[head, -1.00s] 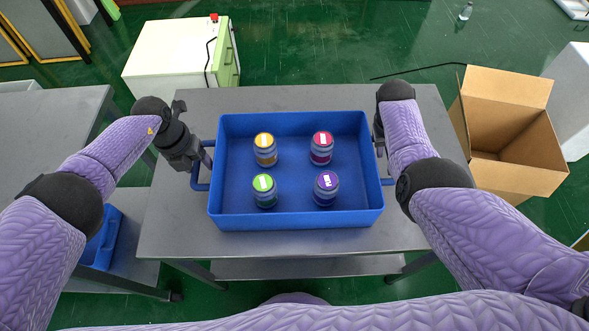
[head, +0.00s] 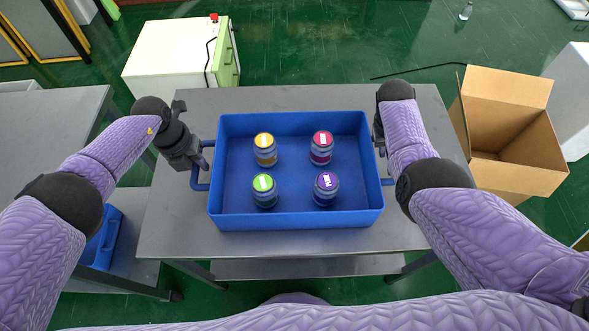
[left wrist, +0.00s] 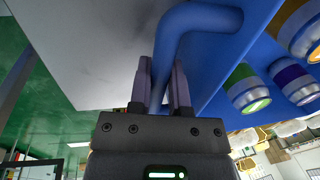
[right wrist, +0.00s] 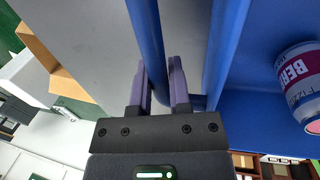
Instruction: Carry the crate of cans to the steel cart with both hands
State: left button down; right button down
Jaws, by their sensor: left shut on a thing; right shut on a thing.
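The blue crate (head: 295,221) is on the grey steel table in front of me, level, with a loop handle on each side. Inside stand a yellow can (head: 265,149), a red can (head: 321,147), a green can (head: 264,190) and a purple can (head: 326,188), all upright and apart. My left gripper (head: 203,160) is shut on the left handle, whose blue bar shows between the fingers in the left wrist view (left wrist: 166,85). My right gripper (right wrist: 161,90) is shut on the right handle; in the head view my forearm largely hides it.
The steel table (head: 180,225) has bare room around the crate. Another grey table (head: 40,130) stands at the left, with a blue bin (head: 103,240) low beside it. A white cabinet (head: 170,60) is behind, and an open cardboard box (head: 510,135) is at the right.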

pick_arm(q)
jog(key=shift+r, duration=0.1)
pick_arm(e)
jog(key=shift+r, duration=0.15)
dwell(0.6)
